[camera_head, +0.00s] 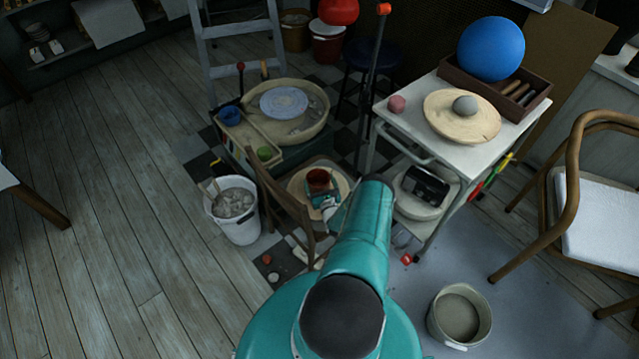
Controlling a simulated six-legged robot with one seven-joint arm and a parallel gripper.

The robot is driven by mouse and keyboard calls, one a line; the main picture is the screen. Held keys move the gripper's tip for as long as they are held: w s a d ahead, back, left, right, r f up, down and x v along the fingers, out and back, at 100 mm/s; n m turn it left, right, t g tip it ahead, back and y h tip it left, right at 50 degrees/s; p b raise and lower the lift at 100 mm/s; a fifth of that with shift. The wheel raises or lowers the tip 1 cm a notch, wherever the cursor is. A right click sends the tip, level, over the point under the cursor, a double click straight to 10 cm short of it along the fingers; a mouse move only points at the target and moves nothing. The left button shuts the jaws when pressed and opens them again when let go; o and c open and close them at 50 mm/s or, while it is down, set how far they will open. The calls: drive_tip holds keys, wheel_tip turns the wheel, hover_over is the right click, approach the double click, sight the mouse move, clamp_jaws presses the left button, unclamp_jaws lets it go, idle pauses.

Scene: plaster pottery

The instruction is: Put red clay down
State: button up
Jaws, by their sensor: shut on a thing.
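The red clay (318,177) is a small dark red-brown lump, pot-like in outline, at the end of my arm. My gripper (322,195) is small in this view and is shut on the red clay. The clay appears over a round pale board (301,186) on a wooden chair (283,200). I cannot tell whether it touches the board or hangs just above it. My teal arm hides part of the board and chair.
A white trolley (512,134) at right bears a round board (440,112) with a grey ball, a pink lump (397,104) and a blue ball (491,48). A pottery wheel (300,125) stands behind the chair. Buckets stand left (236,224) and right (459,314). The left floor is clear.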

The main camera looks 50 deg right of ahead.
drive_tip(key=o, duration=1.8)
drive_tip(key=shift+r, duration=0.1)
drive_tip(key=v, duration=1.2)
